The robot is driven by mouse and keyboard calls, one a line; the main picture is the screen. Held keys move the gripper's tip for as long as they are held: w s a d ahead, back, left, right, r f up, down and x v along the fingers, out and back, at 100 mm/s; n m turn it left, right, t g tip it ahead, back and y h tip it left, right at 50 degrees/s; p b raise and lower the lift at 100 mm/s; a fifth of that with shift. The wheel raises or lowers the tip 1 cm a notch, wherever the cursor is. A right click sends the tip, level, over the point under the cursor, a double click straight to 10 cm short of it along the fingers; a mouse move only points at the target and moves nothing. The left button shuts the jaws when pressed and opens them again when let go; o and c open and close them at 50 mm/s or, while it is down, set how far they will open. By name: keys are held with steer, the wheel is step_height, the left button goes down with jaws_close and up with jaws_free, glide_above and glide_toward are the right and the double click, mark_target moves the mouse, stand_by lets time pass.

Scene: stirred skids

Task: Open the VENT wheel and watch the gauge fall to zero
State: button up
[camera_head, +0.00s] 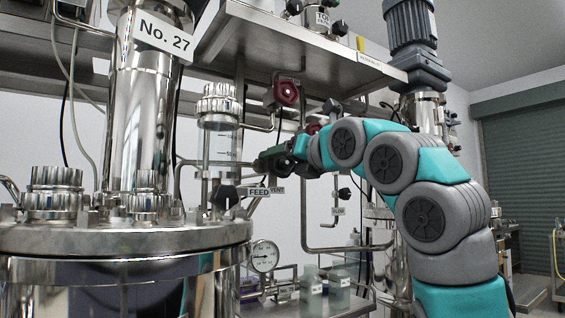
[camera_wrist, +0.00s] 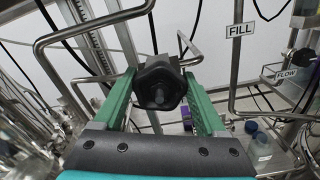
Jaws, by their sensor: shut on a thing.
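My gripper (camera_head: 275,160) reaches in from the right to the pipework beside the glass column. In the wrist view its two green fingers (camera_wrist: 158,88) are shut on a black faceted hand wheel (camera_wrist: 153,79), one finger on each side. The wheel sits on a bent steel pipe, and no tag on it is readable there. In the head view a VENT tag (camera_head: 278,190) hangs just below the gripper, partly behind the FEED tag (camera_head: 258,192). The round white gauge (camera_head: 264,256) stands lower down; its needle is too small to read surely.
A black knob (camera_head: 224,196) is left of the FEED tag. A dark red wheel (camera_head: 286,93) is above my gripper, under the steel shelf (camera_head: 270,45). The large steel vessel (camera_head: 120,240) fills the left. FILL (camera_wrist: 240,30) and FLOW (camera_wrist: 287,74) tags hang at right in the wrist view.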

steer(key=shift+f+n, duration=0.1)
steer(key=shift+n, duration=0.5)
steer(key=o, duration=1.3)
steer(key=v, duration=0.7)
steer(key=shift+s+d+b, duration=0.25)
steer(key=shift+s+b, duration=0.05)
steer(key=shift+s, duration=0.05)
